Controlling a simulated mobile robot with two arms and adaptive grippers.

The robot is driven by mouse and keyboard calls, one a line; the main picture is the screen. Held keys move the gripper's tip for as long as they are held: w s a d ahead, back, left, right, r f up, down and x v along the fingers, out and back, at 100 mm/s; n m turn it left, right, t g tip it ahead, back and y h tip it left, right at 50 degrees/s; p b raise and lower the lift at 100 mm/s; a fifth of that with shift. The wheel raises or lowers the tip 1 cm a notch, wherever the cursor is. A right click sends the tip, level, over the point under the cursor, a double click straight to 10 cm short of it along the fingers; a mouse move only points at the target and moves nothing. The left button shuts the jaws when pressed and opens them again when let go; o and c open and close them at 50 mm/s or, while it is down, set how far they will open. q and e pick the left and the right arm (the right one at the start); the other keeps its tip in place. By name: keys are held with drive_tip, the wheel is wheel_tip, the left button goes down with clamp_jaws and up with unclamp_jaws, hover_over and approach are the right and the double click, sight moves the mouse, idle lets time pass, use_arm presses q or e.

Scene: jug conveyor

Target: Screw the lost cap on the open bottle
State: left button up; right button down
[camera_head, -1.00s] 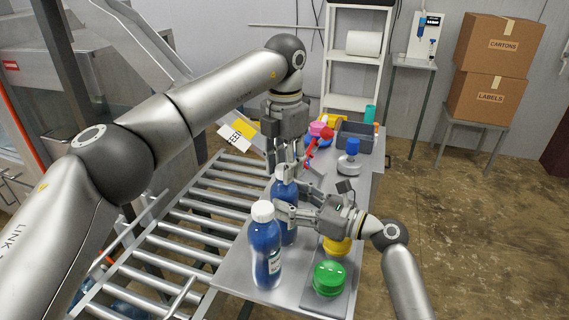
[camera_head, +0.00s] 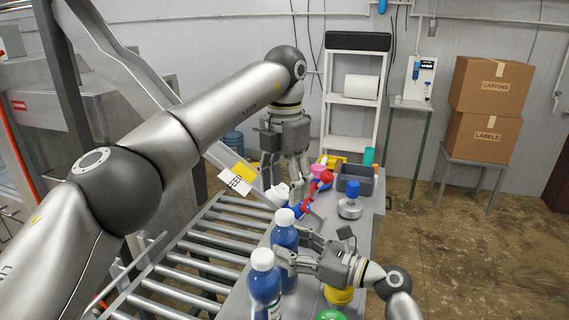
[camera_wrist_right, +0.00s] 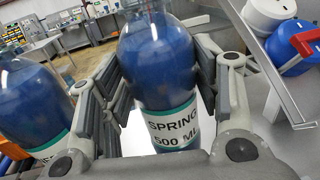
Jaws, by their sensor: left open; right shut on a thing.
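My right gripper (camera_head: 291,255) is shut on a blue bottle (camera_head: 286,238), which stands upright at the left edge of the table. A white cap (camera_head: 285,217) sits on top of this bottle. In the right wrist view, the fingers (camera_wrist_right: 160,95) close around the body of the bottle (camera_wrist_right: 155,60); its top is out of frame. My left gripper (camera_head: 284,190) is open, fingers pointing down, above and apart from the white cap. A second blue bottle (camera_head: 265,288) with a white cap (camera_head: 262,259) stands closer to me.
A roller conveyor (camera_head: 205,245) runs along the left of the table. Yellow (camera_head: 339,297) and green (camera_head: 330,315) round items are near the front. A weight-like item with a blue knob (camera_head: 351,203), a grey bin (camera_head: 358,178) and red, pink and blue items are farther back.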

use_arm(q)
drive_tip(key=shift+r, duration=2.8)
use_arm(e)
drive_tip(key=shift+c, duration=2)
unclamp_jaws()
drive_tip(key=shift+d, duration=0.1)
drive_tip(key=v, duration=1.1)
drive_tip(key=shift+s+d, duration=0.2)
drive_tip(key=shift+d, duration=0.15)
